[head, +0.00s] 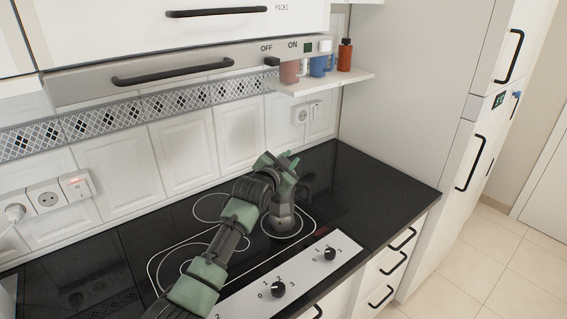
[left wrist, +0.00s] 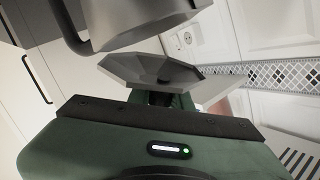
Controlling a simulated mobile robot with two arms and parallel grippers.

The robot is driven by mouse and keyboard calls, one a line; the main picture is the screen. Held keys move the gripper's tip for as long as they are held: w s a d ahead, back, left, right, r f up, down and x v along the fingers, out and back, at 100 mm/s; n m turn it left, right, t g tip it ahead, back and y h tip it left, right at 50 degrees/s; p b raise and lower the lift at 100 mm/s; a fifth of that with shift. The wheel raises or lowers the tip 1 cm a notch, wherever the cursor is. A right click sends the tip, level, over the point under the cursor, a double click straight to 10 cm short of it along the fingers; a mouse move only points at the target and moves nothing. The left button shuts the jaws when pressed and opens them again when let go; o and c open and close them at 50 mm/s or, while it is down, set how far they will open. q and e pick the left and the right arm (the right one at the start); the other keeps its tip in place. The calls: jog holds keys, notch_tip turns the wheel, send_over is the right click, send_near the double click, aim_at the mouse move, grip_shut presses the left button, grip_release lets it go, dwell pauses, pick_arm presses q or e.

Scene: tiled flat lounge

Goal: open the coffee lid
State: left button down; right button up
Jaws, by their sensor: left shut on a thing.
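The coffee pot (head: 283,222) is a dark grey moka-type pot standing on the right rear part of the black cooktop, partly hidden behind my left arm. My left gripper (head: 279,168) is at its top. In the left wrist view, which looks upside down, the pot body (left wrist: 150,22) and its handle (left wrist: 66,28) are at the top. The eight-sided coffee lid (left wrist: 130,70) shows its hollow side, with a gap between it and the pot's rim. My left gripper (left wrist: 160,97) is shut on the lid; its fingertips are mostly hidden behind it. My right gripper is out of view.
The cooktop (head: 208,208) has two control knobs (head: 278,290) in front. A tall white cabinet (head: 410,90) stands right. The counter right of the pot is clear.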

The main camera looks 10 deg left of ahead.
pick_arm(q)
jog(key=shift+w+d+r+m+y+p, duration=0.25)
jog(key=shift+d+m+p, duration=0.1)
jog(key=shift+m+p, duration=0.25)
jog(key=shift+w+d+r+m+y+p, duration=0.2)
jog(key=shift+d+m+p, duration=0.2)
jog(key=shift+m, duration=0.2)
jog(key=shift+d+f+m+g+y+p, duration=0.15)
jog(key=shift+d+m+g+y+p, duration=0.5)
jog(key=shift+d+m, duration=0.5)
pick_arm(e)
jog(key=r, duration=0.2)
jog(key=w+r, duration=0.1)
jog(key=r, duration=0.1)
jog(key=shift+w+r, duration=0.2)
pick_arm(q)
jog(key=shift+f, duration=0.1)
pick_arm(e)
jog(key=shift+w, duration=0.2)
pick_arm(q)
jog(key=c, duration=1.3)
grip_release()
jog(key=shift+o, duration=0.2)
